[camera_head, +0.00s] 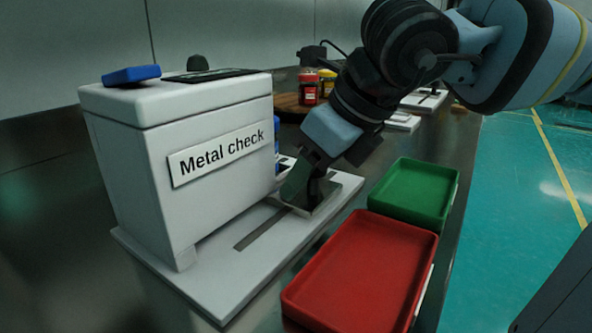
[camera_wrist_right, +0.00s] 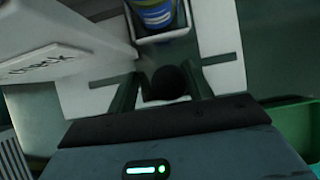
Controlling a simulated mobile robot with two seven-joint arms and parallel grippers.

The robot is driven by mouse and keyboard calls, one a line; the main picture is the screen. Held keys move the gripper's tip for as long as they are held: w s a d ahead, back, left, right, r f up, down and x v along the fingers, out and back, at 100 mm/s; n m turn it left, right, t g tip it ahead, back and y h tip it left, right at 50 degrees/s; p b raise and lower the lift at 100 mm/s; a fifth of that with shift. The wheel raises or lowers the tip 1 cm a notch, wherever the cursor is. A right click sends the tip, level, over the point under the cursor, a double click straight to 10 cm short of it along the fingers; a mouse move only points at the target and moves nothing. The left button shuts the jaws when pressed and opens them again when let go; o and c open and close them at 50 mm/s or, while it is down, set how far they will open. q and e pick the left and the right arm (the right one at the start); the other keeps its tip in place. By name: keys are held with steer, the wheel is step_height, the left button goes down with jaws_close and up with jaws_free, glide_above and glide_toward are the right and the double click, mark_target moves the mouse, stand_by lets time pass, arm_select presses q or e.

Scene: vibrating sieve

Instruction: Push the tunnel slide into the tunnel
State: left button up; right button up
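The tunnel is the white box labelled "Metal check" (camera_head: 205,190), on a white base plate (camera_head: 215,285) with a dark slot. In the right wrist view its labelled wall (camera_wrist_right: 60,35) is at the left. The slide appears as a pale-rimmed tray (camera_wrist_right: 163,38) at the top of that view, carrying a blue can (camera_wrist_right: 155,14). The can shows partly behind the box's right edge in the head view. My right gripper (camera_head: 312,195) is low over the plate, right of the box. Its fingers (camera_wrist_right: 167,85) stand apart around a dark round knob; contact is unclear. My left gripper is out of view.
A red tray (camera_head: 428,247) and a green tray (camera_head: 456,190) stand right of the base plate. A blue object (camera_head: 131,75) lies on top of the box. Jars (camera_head: 309,88) stand behind. The floor is open beyond the table's right edge.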

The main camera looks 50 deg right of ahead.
mark_target(282, 200)
steer(key=shift+s+a+b, duration=0.1)
steer(key=shift+a+b, duration=0.45)
steer(key=shift+a, duration=1)
steer(key=shift+s+a+b, duration=0.15)
steer(key=shift+a+b, duration=0.5)
steer(key=shift+a, duration=1)
steer(key=shift+s+a+r+b, duration=0.1)
steer(key=shift+s+a+b, duration=0.25)
steer(key=shift+a, duration=0.45)
steer(key=shift+o, duration=1.3)
steer(key=o, duration=0.8)
